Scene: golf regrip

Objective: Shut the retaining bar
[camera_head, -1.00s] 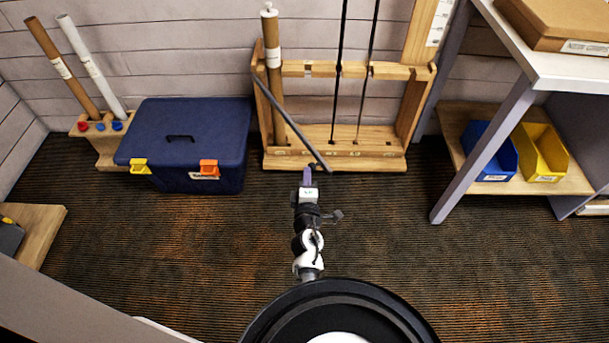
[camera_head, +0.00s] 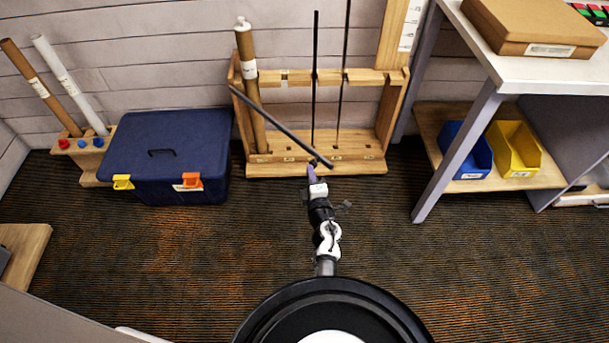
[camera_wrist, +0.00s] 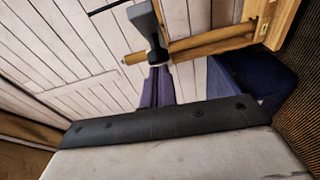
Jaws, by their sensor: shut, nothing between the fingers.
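The retaining bar (camera_head: 280,127) is a dark grey bar joined at the left post of the wooden rack (camera_head: 300,171). It stands swung out at an angle from the rack front, its free end forward and to the right. My gripper (camera_head: 313,169) is shut and empty, with its purple fingertips at the bar's free end, on the near side. In the wrist view the shut fingers (camera_wrist: 158,88) point at the end of the bar (camera_wrist: 146,24), close to or touching it; contact is not clear.
A brown tube (camera_head: 248,90) and two thin dark shafts (camera_head: 315,75) stand in the rack. A blue toolbox (camera_head: 165,150) sits to the left. A bench leg (camera_head: 457,150) and blue and yellow bins (camera_head: 515,150) stand to the right. The carpet in front is clear.

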